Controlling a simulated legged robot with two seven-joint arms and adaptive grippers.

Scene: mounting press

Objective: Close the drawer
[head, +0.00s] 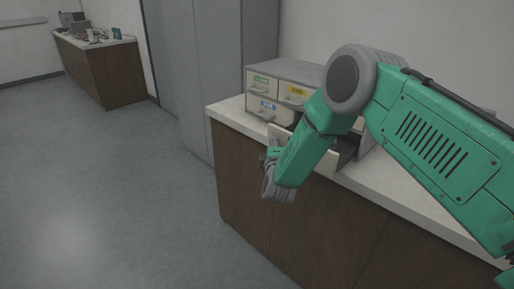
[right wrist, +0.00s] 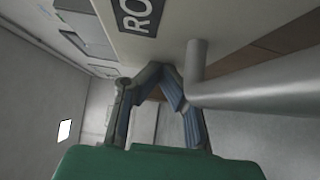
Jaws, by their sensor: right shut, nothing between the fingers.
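A grey drawer cabinet (head: 300,72) with labelled drawer fronts stands on the counter. Its lower drawer (head: 318,157) is pulled out towards the counter's front edge, partly hidden by my right arm. My right gripper (head: 270,154) is at the front of that drawer. In the right wrist view, the gripper (right wrist: 160,68) has its fingertips together with nothing between them, close to the pale drawer front (right wrist: 185,25). A thick grey handle (right wrist: 240,85) passes just right of the fingers. Whether they touch it or the front, I cannot tell. My left gripper is out of view.
The pale countertop (head: 395,185) over brown cupboards (head: 285,215) runs to the lower right. Tall grey lockers (head: 205,65) stand behind the counter's left end. The floor (head: 110,190) at left is clear. Another cluttered counter (head: 105,70) stands far left.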

